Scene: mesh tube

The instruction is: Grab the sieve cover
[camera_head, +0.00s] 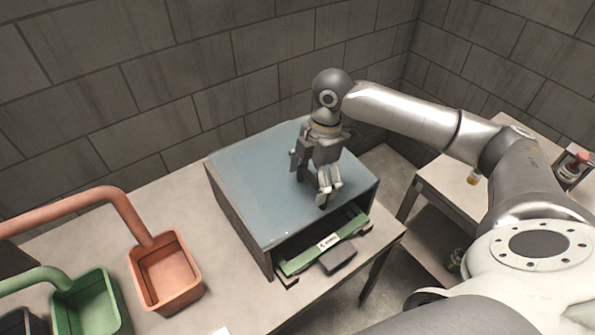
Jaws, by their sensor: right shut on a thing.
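A grey box with a worn blue top (255,185) stands on the table; its front is open. A green piece with a white label (322,245) lies across that opening, with a dark handle-like block (338,257) in front. My right gripper (324,198) points down over the front part of the blue top, close to its front edge. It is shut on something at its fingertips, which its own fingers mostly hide. I cannot tell which part is the sieve cover. My left gripper is out of view.
An orange scoop-like bin (165,273) and a green one (92,303) with thick curved handles stand at the left. A side table (438,185) with small bottles is at the right. A brick wall (200,60) closes the back.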

